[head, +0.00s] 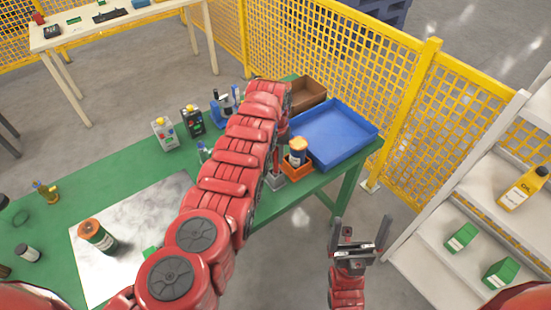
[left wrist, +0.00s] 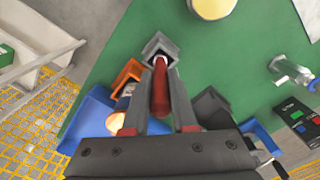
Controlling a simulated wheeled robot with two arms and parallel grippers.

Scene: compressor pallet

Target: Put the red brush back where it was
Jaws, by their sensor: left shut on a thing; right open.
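The red brush (left wrist: 160,88) is between the fingers of my left gripper (left wrist: 158,100), which is shut on it. The far end of the brush is at the mouth of a square grey holder (left wrist: 147,48); I cannot tell how deep it sits. In the head view the grey holder (head: 276,181) stands near the green table's right edge, and my left arm hides most of the gripper and brush. My right gripper (head: 355,247) is open and empty, off the table at the lower right.
An orange holder (head: 297,168) with an orange-topped can (head: 299,147) stands close beside the grey holder. A blue tray (head: 335,132) and a brown box (head: 309,91) lie behind. A yellow mesh fence (head: 340,55) runs behind the table.

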